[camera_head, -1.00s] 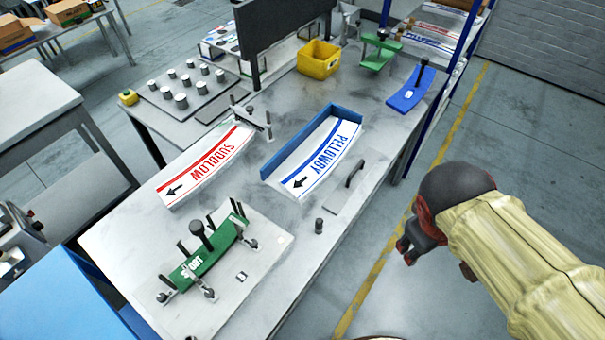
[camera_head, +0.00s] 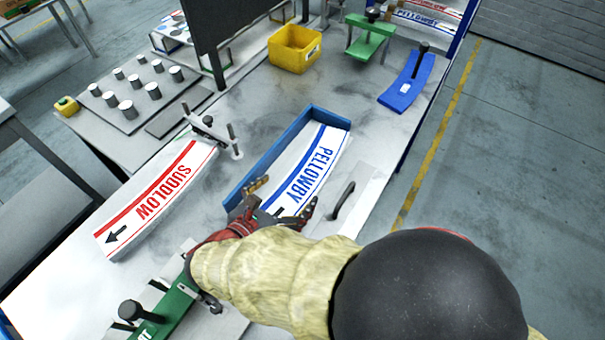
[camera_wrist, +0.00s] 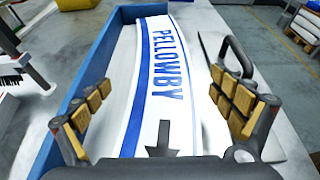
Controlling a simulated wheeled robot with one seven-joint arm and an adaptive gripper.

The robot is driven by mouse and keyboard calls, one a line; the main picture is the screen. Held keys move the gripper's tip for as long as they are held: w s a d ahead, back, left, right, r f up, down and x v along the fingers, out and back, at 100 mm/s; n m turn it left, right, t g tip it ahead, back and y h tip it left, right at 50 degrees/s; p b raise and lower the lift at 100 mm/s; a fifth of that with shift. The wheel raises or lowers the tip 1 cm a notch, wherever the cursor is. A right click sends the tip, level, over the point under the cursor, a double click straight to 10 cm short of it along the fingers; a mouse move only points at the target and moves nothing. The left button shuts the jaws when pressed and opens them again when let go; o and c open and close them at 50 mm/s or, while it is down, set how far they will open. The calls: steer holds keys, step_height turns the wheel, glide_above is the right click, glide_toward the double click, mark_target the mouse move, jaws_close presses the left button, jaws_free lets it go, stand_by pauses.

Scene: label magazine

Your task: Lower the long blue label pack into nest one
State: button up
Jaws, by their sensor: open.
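The long blue label pack (camera_head: 315,170) is a curved white stack with a blue stripe and blue PELLOWBY lettering. It lies in an open blue tray (camera_head: 263,160) with a raised left wall. It also shows in the wrist view (camera_wrist: 155,80), its arrow pointing toward me. My gripper (camera_head: 283,203) is open above the pack's near end, with its padded fingers (camera_wrist: 165,108) spread to either side of it. Whether the pads touch is unclear. The gripper hides part of the near end. No visible marking identifies nest one.
The red SUDDLOW pack (camera_head: 160,195) lies left, beside upright posts. A green fixture (camera_head: 170,315) is partly hidden by my arm. A black handle (camera_head: 343,200) stands close right of the pack. A yellow bin (camera_head: 294,48) and a blue curved piece (camera_head: 408,82) are farther back.

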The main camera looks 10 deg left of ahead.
mark_target(305, 177)
steer(key=b+x, duration=0.1)
steer(key=x, duration=0.2)
steer(key=b+x, duration=0.2)
steer(key=x, duration=0.2)
steer(key=shift+w+d, duration=0.2)
steer(key=shift+d, duration=0.15)
steer(key=c, duration=0.4)
steer(key=shift+r, duration=0.1)
steer(key=c, duration=1.4)
steer(key=shift+c, duration=0.2)
